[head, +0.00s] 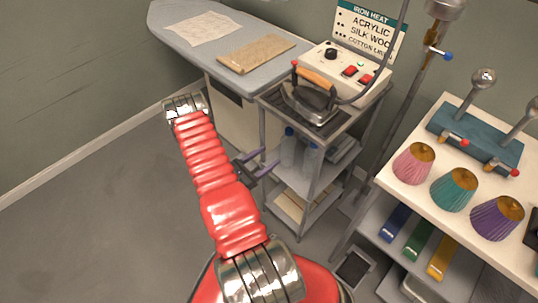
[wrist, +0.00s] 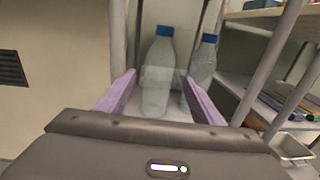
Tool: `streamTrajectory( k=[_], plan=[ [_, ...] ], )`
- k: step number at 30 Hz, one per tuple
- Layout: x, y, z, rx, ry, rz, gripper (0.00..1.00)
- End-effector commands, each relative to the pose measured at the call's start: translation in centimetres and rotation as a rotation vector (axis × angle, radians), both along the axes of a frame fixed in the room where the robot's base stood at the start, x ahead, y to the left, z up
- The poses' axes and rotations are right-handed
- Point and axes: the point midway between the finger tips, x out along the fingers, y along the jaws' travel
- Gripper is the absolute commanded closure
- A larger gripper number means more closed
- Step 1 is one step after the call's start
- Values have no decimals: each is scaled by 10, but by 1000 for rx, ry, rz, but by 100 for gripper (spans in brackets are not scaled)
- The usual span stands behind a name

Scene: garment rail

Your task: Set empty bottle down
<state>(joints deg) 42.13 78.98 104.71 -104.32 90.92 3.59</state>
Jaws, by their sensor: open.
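Two clear bottles with blue caps stand upright on a shelf of the grey trolley. The left bottle (head: 288,148) also shows in the wrist view (wrist: 157,78), framed between my fingers. The right bottle (head: 311,158) stands beside it and also shows in the wrist view (wrist: 203,60), its lower part hidden by my right finger. I cannot tell which one is empty. My gripper (head: 271,157), with purple fingers, is open and empty. It points at the left bottle and looks a little short of it.
The trolley's posts (head: 317,181) flank the shelf opening. A steam iron (head: 310,98) rests on the trolley's top, below a control box (head: 347,74). An ironing board (head: 208,57) stands behind. A shelf unit with colored cones (head: 413,161) stands at the right. Floor at left is clear.

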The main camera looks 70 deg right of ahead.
Motion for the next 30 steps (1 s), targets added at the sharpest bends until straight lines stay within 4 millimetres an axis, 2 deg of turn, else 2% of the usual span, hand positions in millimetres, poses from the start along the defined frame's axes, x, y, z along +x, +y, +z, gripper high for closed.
streamTrajectory(
  k=[13, 17, 23, 30],
  plan=[
    [0, 0, 0, 0, 0, 0, 39],
    [3, 0, 6, -4, -9, -7, 39],
    [15, 2, 35, -18, -58, -42, 39],
    [34, 12, 86, -34, -155, -111, 39]
  ],
)
